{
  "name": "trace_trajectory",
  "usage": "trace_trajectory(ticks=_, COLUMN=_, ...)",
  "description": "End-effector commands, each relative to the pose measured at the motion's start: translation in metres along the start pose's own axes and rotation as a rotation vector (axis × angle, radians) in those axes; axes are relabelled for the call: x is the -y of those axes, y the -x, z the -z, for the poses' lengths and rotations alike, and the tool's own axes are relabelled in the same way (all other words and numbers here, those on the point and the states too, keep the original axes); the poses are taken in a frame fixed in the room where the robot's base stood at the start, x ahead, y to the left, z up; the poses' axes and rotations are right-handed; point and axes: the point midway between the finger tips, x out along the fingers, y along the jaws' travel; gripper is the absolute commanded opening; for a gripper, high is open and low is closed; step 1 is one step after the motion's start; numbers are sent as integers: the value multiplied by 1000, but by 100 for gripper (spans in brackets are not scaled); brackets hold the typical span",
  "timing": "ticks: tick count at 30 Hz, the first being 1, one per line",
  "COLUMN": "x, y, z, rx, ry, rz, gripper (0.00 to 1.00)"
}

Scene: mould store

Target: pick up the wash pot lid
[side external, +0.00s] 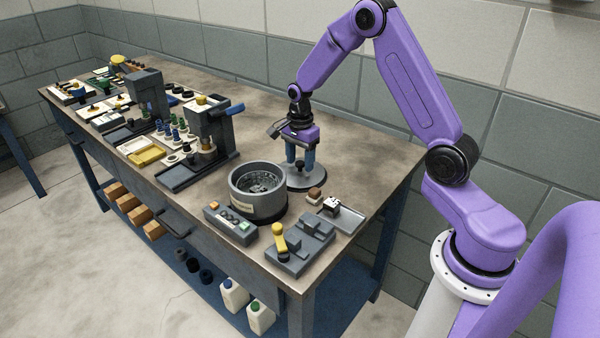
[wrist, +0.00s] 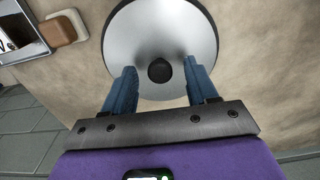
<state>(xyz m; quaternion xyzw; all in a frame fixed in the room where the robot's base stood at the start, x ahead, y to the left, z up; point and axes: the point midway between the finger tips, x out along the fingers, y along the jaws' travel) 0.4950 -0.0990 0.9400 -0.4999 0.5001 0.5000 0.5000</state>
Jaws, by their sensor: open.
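The wash pot lid (wrist: 160,35) is a round, shiny grey disc with a dark rim and a black knob (wrist: 159,70) at its centre. In the side view the lid (side external: 316,181) lies flat on the bench behind the wash pot. The wash pot (side external: 258,192) is a grey round tub, uncovered, with a pale label on its front. My gripper (wrist: 158,82) is open, with its blue fingers pointing at the lid and the knob between them in the wrist view. In the side view my gripper (side external: 300,168) is low over the lid; contact cannot be told.
A control box with buttons (side external: 231,222) and a grey fixture with a yellow handle (side external: 290,245) stand in front. A small tray (side external: 346,220) and brown block (side external: 314,195) lie to the lid's right. A dark press (side external: 210,135) stands left. Bare bench (side external: 350,150) lies behind.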

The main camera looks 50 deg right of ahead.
Motion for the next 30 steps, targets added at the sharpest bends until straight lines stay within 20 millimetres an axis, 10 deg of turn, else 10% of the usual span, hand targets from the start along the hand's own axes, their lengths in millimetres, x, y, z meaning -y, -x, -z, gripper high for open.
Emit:
trace_trajectory(ticks=7, x=0, y=-2, z=0, rx=0, ry=0, rz=1, gripper=58)
trace_trajectory(ticks=13, x=0, y=-1, z=0, rx=0, ry=0, rz=1, gripper=0)
trace_trajectory(ticks=30, x=1, y=18, z=-1, rx=0, ry=1, rz=4, gripper=0)
